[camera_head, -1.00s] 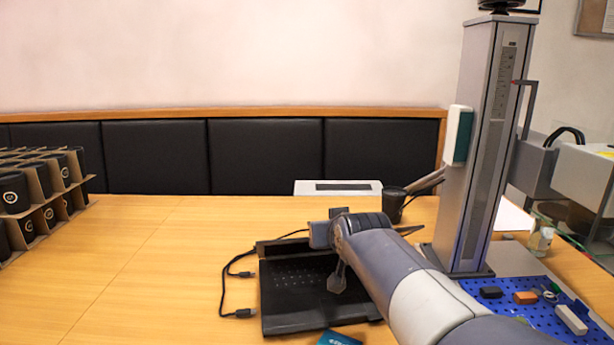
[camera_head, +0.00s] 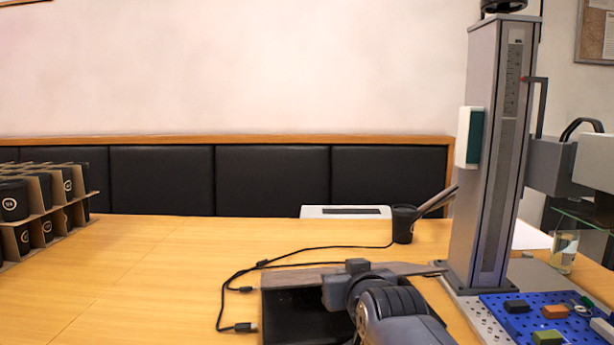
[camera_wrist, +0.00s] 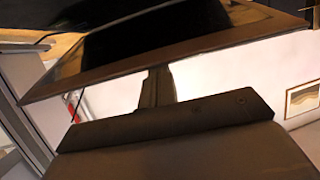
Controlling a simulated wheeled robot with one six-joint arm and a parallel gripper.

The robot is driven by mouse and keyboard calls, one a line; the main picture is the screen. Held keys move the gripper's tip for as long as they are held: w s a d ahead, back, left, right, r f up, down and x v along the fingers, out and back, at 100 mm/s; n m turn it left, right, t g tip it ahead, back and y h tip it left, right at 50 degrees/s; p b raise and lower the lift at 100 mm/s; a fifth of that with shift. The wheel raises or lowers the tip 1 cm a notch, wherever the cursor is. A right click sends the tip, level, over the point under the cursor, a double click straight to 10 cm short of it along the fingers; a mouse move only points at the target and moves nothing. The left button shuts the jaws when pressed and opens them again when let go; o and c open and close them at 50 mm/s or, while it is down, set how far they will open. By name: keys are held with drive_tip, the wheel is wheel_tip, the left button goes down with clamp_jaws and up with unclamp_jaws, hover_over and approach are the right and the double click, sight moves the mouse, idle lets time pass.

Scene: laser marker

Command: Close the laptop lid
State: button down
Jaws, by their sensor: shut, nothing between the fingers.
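The laptop stands on the wooden table in the head view, partly behind my arm. Its dark base (camera_head: 298,318) faces me. Its lid (camera_head: 295,278) shows as a thin grey-brown strip along the far side, lifted from the base; its exact angle is hard to tell. In the wrist view a tilted panel, seemingly the lid (camera_wrist: 110,72), crosses the top. My gripper (camera_wrist: 158,85) is shut and empty, its tip against the panel's edge in the picture; I cannot tell whether they touch.
Black cables (camera_head: 262,264) lie left of and behind the laptop. A black pen cup (camera_head: 403,225) stands behind it. The marker's tall column (camera_head: 487,160) and a blue perforated board (camera_head: 530,312) stand right. A cup crate (camera_head: 40,215) is far left.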

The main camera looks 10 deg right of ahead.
drive_tip(key=s+f+b, duration=0.1)
drive_tip(key=f+b, duration=0.1)
drive_tip(key=f, duration=0.1)
drive_tip(key=s+f+b, duration=0.1)
drive_tip(key=f+b, duration=0.1)
drive_tip(key=s+f+b, duration=0.1)
drive_tip(key=f+b, duration=0.1)
drive_tip(key=f, duration=0.1)
drive_tip(key=shift+f, duration=0.3)
drive_tip(key=shift+w+r, duration=0.1)
drive_tip(key=shift+r, duration=0.05)
